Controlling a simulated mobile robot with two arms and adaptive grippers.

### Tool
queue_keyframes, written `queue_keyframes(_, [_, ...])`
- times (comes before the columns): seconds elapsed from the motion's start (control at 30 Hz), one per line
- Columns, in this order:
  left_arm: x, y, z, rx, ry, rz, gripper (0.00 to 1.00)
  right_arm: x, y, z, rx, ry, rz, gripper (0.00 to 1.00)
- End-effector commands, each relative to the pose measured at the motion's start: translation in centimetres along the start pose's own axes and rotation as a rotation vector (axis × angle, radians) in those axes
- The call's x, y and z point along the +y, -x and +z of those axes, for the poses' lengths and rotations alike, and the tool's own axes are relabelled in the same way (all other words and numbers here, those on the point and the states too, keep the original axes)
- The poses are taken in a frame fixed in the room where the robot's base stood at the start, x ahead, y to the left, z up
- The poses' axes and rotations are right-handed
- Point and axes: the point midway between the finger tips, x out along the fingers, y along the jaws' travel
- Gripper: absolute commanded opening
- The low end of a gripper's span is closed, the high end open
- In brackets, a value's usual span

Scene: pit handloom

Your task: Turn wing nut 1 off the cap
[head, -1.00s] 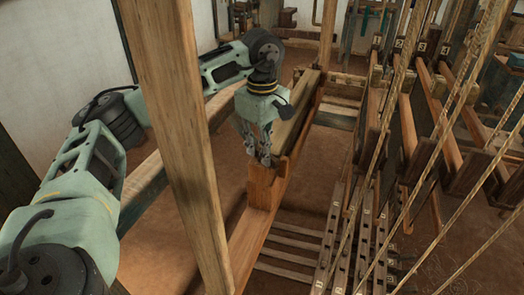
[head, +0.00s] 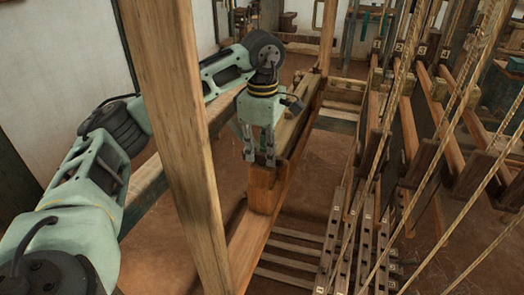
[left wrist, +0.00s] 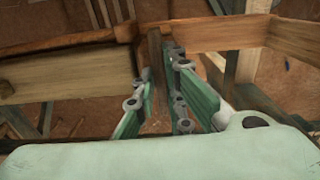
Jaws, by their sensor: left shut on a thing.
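My left gripper (head: 260,158) points down at the near end of a long wooden beam (head: 293,128), over a wooden end block (head: 263,194). Its two fingers are shut with a small gap between them. Wing nut 1 is hidden between or below the fingertips; I cannot make out its shape. I cannot tell for certain which timber is the cap. The left wrist view shows the green fingers (left wrist: 165,100) close together in front of a narrow upright wooden piece (left wrist: 157,60). My right gripper is out of view.
A thick wooden post (head: 180,130) stands in front of my left arm. Hanging cords (head: 465,90) and numbered wooden bars (head: 405,120) fill the right side. Several numbered treadles (head: 345,235) lie low at the centre right. Bare floor shows beside the beam.

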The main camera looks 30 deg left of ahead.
Motion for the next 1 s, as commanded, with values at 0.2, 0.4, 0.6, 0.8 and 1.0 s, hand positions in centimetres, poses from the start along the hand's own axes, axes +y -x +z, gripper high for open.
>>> queue_keyframes(0.2, [0.1, 0.2, 0.0, -0.002, 0.006, 0.006, 0.00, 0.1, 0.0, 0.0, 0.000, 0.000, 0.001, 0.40])
queue_keyframes(0.4, [0.1, 0.2, 0.0, -0.002, 0.005, 0.005, 0.22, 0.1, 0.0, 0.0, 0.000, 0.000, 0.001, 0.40])
queue_keyframes(0.6, [0.1, 0.1, 0.0, -0.001, 0.003, 0.003, 0.29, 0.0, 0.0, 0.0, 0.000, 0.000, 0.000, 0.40])
queue_keyframes(0.8, [0.1, 0.2, 0.0, -0.001, 0.002, 0.002, 0.29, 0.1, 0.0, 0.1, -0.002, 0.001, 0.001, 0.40])
queue_keyframes(1.0, [0.1, 2.5, 0.0, -0.003, 0.002, 0.006, 0.29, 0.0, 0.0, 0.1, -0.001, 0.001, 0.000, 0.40])
